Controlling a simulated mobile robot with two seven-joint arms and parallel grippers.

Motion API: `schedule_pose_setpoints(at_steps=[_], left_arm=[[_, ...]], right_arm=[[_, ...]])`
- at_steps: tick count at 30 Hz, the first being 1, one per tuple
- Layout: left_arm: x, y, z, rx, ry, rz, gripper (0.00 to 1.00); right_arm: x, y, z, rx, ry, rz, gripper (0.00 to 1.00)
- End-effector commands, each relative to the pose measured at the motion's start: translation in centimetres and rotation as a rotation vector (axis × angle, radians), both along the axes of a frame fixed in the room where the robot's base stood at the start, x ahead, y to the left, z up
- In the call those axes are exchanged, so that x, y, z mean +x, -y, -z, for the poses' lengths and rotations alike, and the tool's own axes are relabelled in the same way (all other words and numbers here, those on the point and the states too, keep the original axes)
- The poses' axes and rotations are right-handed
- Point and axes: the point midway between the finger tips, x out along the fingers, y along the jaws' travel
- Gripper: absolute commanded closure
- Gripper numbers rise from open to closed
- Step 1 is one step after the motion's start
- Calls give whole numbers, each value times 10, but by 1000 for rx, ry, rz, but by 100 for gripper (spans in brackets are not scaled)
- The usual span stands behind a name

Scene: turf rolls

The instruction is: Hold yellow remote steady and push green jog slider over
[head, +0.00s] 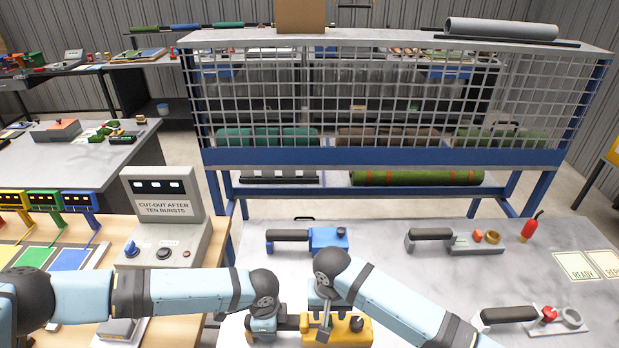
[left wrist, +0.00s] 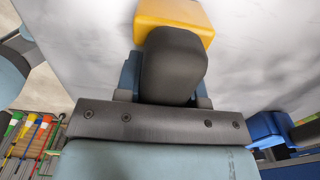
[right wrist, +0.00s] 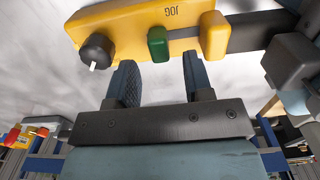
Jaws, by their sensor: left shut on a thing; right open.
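The yellow remote (head: 357,331) lies at the front of the grey table, its black handle pointing left. My left gripper (head: 266,324) is shut on that black handle, which fills the left wrist view (left wrist: 174,66) with the yellow body (left wrist: 176,18) beyond it. My right gripper (right wrist: 160,78) is open and empty beside the remote. The green jog slider (right wrist: 157,43) stands up by the JOG label, just ahead of the gap between the right fingertips. A yellow block (right wrist: 214,36) and a black knob (right wrist: 97,52) flank it. In the head view my right gripper hides the slider.
A blue remote (head: 328,238) lies behind, with grey remotes (head: 486,244) (head: 548,316) to the right. A red bottle (head: 532,227) and printed cards (head: 577,266) are at the right. A control box (head: 165,215) stands left. A mesh rack (head: 390,100) rises behind the table.

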Motion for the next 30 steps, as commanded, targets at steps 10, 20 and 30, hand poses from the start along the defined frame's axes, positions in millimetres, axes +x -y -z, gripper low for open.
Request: schedule_pose_setpoints(at_steps=[10, 20, 30], left_arm=[[-2, -1, 3, 3, -4, -1, 100], [-2, -1, 3, 3, -4, -1, 100], [-2, -1, 3, 3, -4, -1, 100]], right_arm=[[0, 0, 31, 0, 0, -1, 53], [0, 0, 33, 1, 0, -1, 53], [0, 0, 32, 1, 0, -1, 100]])
